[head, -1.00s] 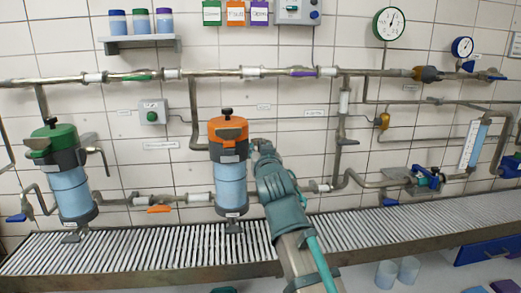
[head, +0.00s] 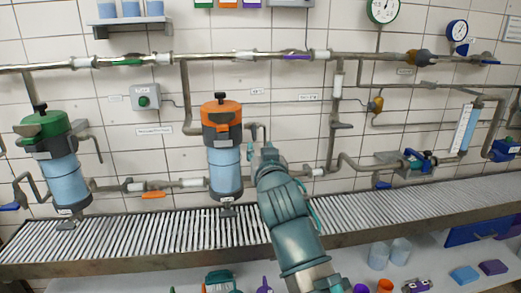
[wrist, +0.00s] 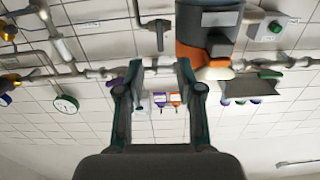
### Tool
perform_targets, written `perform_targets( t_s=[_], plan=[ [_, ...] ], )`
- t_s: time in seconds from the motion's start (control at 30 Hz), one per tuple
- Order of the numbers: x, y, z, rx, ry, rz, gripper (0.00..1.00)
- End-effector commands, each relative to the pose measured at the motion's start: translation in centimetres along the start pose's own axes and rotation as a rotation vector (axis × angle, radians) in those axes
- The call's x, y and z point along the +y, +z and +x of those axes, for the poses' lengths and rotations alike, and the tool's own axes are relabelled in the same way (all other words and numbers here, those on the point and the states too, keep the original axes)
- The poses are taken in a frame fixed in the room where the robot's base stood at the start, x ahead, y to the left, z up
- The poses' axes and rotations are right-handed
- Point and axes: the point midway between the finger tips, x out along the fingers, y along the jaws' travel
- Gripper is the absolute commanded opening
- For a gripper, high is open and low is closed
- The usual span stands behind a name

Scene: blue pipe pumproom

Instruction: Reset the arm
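My arm rises from the bottom middle of the head view. My gripper (head: 264,152) is at its far end, just right of the orange-topped filter canister (head: 222,118), and its fingers are hard to make out there. In the wrist view, which is upside down, my gripper (wrist: 159,68) has its two fingers spread apart. The orange-topped canister (wrist: 205,50) also shows there, beyond the fingers at the upper right. I cannot tell whether the gripper touches it.
A green-topped canister (head: 60,165) stands at left. A slatted grey ledge (head: 130,240) runs below the pipes. A white counter (head: 350,265) below holds cups and coloured blocks. Pipes and valves (head: 418,160) line the wall at right.

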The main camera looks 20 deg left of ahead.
Motion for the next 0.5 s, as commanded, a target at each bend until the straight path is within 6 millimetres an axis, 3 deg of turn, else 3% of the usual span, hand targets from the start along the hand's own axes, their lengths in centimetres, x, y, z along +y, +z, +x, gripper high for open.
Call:
perform_targets(
  t_s=[0.33,0.43,0.5],
  plan=[
    [0.2,0.7,0.0,-0.034,0.008,-0.030,0.36],
    [0.3,2.7,-0.2,-0.117,0.011,-0.053,0.36],
    [0.3,5.8,0.2,-0.198,0.010,-0.069,0.36]
  ],
)
